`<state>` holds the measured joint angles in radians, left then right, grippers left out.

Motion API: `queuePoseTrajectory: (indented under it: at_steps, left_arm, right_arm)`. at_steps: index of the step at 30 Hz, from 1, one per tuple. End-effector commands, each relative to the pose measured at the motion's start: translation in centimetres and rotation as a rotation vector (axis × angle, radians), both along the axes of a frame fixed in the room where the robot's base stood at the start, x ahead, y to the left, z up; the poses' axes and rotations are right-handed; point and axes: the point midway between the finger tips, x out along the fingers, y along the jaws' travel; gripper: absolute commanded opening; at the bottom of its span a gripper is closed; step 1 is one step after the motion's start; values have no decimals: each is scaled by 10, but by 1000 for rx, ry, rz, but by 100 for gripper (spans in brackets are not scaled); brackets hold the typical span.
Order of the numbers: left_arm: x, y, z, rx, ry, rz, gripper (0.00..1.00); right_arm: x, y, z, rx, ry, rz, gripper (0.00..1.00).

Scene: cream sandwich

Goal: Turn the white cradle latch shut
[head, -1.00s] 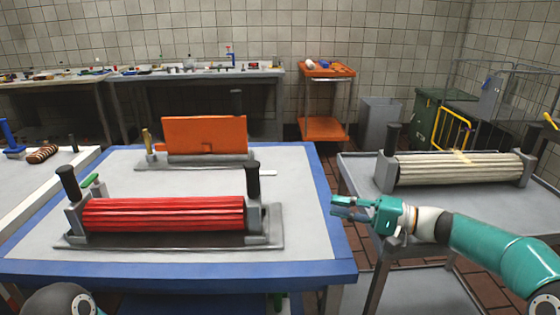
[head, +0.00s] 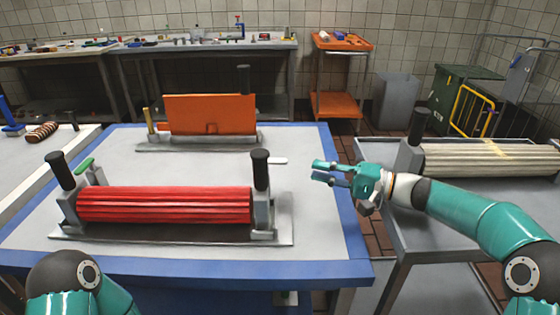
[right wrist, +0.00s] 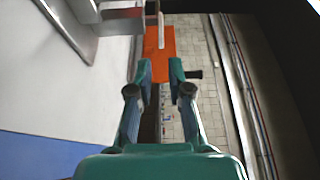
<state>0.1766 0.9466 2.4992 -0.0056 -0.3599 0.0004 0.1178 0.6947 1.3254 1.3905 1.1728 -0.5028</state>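The white latch (head: 278,161) is a small pale bar pointing right, just behind the right end post of the cradle (head: 270,238) that carries the red fluted roller (head: 165,205). A pale bar (right wrist: 160,30) that looks like this latch shows at the top of the right wrist view. My right gripper (head: 317,171) is open and empty, a short way to the right of the latch, its fingers pointing left. In the right wrist view its fingers (right wrist: 160,75) are apart. My left gripper is out of view; only part of my left arm shows at bottom left.
A green latch (head: 85,165) sits by the roller's left post. Black-capped posts (head: 260,168) stand at both roller ends. An orange panel (head: 210,114) stands behind on its own base. A grey table (head: 440,222) with a pale roller (head: 485,160) lies right. The blue-edged table's right side is clear.

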Motion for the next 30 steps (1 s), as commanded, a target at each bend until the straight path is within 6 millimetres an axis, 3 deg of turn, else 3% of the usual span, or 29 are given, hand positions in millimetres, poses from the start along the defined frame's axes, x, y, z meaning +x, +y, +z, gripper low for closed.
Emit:
queuePoseTrajectory:
  at_steps: [6,12,18,28,30]
  left_arm:
    - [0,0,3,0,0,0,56]
    - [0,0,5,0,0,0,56]
    - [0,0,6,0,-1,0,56]
    - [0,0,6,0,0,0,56]
    - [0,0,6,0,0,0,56]
  right_arm:
    - [18,47,0,0,0,3,19]
    - [32,79,0,0,0,1,19]
    - [39,94,0,0,0,-2,19]
    - [41,97,0,0,0,-3,19]
    - [41,96,0,0,0,-3,10]
